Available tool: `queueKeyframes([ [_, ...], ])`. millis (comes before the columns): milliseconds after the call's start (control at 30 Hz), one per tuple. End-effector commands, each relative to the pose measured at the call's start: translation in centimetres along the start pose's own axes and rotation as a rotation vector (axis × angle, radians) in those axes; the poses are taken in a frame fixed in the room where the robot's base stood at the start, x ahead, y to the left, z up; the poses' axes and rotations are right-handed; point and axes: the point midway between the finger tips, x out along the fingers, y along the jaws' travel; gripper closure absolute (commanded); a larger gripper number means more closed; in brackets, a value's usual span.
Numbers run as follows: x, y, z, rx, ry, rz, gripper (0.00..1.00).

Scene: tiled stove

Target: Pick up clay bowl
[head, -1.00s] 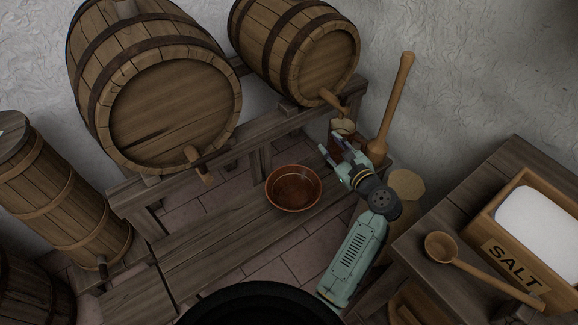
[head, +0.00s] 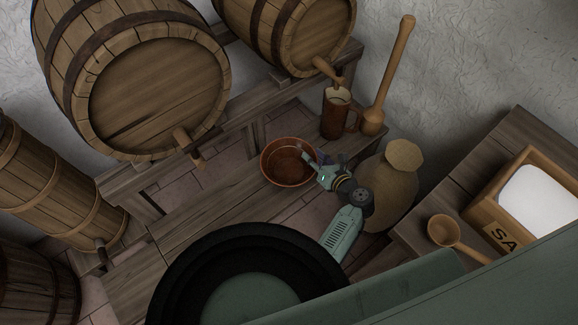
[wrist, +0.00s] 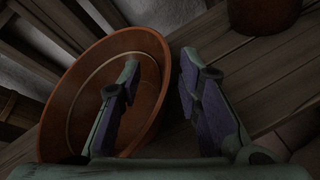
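The reddish-brown clay bowl (head: 281,173) stands upright on the low wooden bench (head: 215,205). My gripper (head: 314,157) is at the bowl's right rim and is open. In the wrist view the bowl (wrist: 78,95) fills the left side. There my gripper (wrist: 160,66) has its left finger over the inside of the bowl and its right finger outside the rim. The rim lies between the parted fingers. I cannot tell whether either finger touches the clay. The bowl looks empty.
A brown mug (head: 335,120) stands behind my gripper, beside a long wooden pestle-like tool (head: 391,75). A rounded jug or sack (head: 390,185) is close on the right. Barrels (head: 150,95) rest on a rack behind. A salt box (head: 478,205) and ladle are on the right table.

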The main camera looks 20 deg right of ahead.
Motion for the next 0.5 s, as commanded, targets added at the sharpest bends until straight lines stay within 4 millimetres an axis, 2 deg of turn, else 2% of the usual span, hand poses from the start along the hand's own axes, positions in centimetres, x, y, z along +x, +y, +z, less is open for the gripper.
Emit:
queueKeyframes([
  [200,0.06,0.01,-0.01,-0.001,0.000,0.000,0.70],
  [500,0.03,0.00,-0.01,-0.001,0.000,0.000,0.90],
])
